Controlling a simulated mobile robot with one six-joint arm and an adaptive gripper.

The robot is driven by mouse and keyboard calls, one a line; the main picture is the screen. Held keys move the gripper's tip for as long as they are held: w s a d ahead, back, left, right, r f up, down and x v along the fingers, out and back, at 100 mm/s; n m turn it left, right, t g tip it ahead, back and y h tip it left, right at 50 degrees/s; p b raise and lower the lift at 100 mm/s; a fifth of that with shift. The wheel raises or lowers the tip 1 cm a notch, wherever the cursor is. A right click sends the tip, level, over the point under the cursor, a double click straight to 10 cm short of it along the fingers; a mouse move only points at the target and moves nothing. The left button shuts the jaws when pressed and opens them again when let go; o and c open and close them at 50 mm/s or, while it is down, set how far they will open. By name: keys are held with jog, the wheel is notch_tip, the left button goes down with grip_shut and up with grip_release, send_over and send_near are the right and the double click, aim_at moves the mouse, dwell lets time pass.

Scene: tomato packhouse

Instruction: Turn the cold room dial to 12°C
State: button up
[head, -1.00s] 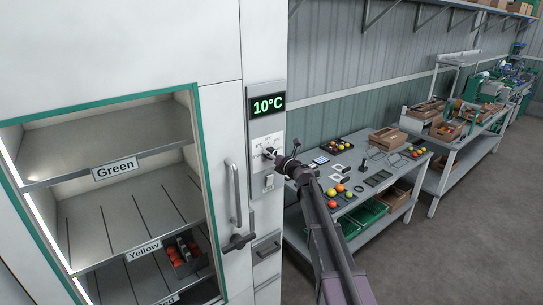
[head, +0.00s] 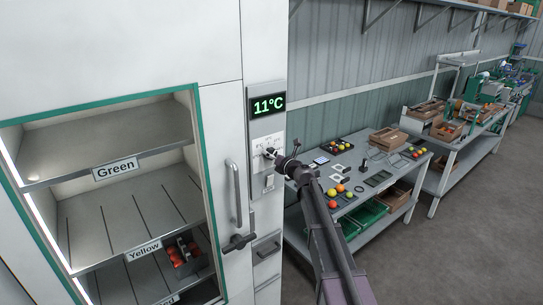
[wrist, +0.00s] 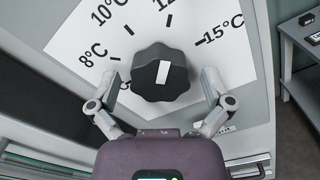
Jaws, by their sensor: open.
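The cold room display (head: 267,105) reads 11°C in green digits. Below it, the dial is mostly hidden by my gripper (head: 276,157) in the head view. In the wrist view the black lobed dial (wrist: 150,82) sits on a white scale plate (wrist: 75,35) marked 8, 10, 12 and 15°C; another label is partly covered. My gripper (wrist: 160,80) is open, with one finger on each side of the dial.
A switch (head: 269,183) sits below the dial. A vertical door handle (head: 234,193) and a lever (head: 239,242) are to the left. Shelves labelled Green and Yellow stand further left. A workbench (head: 375,205) with tomatoes and trays stands right, behind my arm.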

jog(key=v, duration=1.2)
dwell(0.4)
jog(key=s+d+f+m+t+h+b, duration=0.2)
jog(key=d+f+m+t+h+b, duration=0.15)
jog(key=d+m+h, duration=1)
jog(key=s+d+f+m+g+h+b, duration=0.2)
jog(key=s+f+m+g+b, duration=0.4)
jog(key=f+m, duration=0.55)
jog(key=s+a+f+m+g+y+b, duration=0.1)
jog(key=s+f+m+g, duration=0.3)
jog(key=s, duration=0.4)
jog(key=s+a+f+m+g+y+b, duration=0.1)
jog(key=s+a+f+m+g+y, duration=0.1)
jog(key=s+a+f+m+g, duration=0.2)
jog(key=s+a+f+m+g+y+b, duration=0.1)
jog(key=s+a+f+m+g+y, duration=0.1)
jog(key=s+f, duration=0.6)
jog(key=shift+s+a+m+g, duration=0.25)
jog(key=shift+s+m+g, duration=0.75)
jog(key=shift+s, duration=1.4)
